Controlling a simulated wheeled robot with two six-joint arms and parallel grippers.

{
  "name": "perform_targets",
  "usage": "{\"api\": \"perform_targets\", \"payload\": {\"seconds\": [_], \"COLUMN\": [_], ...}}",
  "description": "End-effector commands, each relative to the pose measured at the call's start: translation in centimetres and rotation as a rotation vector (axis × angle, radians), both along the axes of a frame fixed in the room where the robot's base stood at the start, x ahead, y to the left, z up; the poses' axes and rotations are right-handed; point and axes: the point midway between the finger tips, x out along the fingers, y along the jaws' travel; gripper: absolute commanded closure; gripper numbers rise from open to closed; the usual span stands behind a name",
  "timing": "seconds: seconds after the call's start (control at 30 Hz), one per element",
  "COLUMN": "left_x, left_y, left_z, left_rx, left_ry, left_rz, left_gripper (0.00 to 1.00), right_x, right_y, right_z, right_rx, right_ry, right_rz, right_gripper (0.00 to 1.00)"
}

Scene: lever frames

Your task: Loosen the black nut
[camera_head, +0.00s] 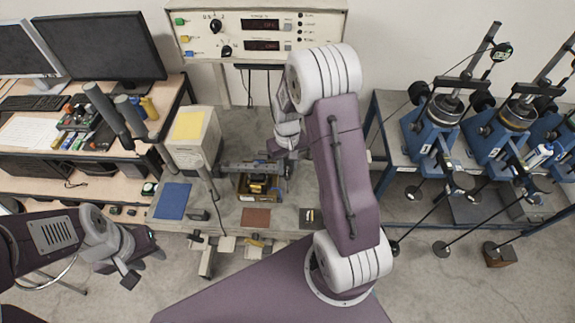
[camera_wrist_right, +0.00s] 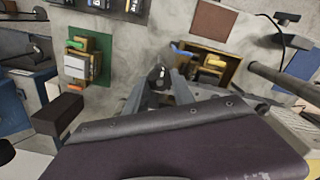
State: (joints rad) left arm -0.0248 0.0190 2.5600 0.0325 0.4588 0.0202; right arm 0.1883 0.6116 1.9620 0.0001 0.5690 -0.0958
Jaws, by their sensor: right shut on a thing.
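The black nut (camera_wrist_right: 158,74) appears as a small dark round piece between the fingertips of my right gripper (camera_wrist_right: 158,86) in the right wrist view. The gripper is shut on it, and the fingers hide part of it. In the head view my right gripper (camera_head: 276,150) is over the middle of the grey bench, and I cannot make out the nut there. My left gripper (camera_head: 146,268) is at the lower left of the head view, in front of the bench. Its fingers look apart and empty.
An open box with yellow parts (camera_head: 243,190) lies on the bench near my right gripper. A blue mat (camera_head: 172,201) and a brown mat (camera_head: 255,218) lie on the bench. A control panel (camera_head: 262,35) stands behind. Blue machines (camera_head: 430,135) with long levers fill the right.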

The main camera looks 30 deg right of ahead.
Motion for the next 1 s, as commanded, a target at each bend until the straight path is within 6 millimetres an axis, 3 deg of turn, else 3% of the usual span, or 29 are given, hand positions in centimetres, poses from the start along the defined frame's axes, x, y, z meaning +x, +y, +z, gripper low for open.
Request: {"api": "perform_targets", "payload": {"seconds": [0.6, 1.0], "left_x": [0.0, 0.0], "left_y": [0.0, 0.0], "left_z": [-0.04, -0.06], "left_rx": [0.0, 0.0], "left_ry": [0.0, 0.0], "left_rz": [0.0, 0.0], "left_gripper": [0.64, 0.64], "right_x": [0.1, 0.11], "right_y": [0.07, 0.1], "right_z": [0.1, 0.11], "right_rx": [-0.002, -0.002], "right_ry": [-0.004, -0.004], "right_rz": [0.565, 0.8], "right_gripper": [1.0, 1.0]}}
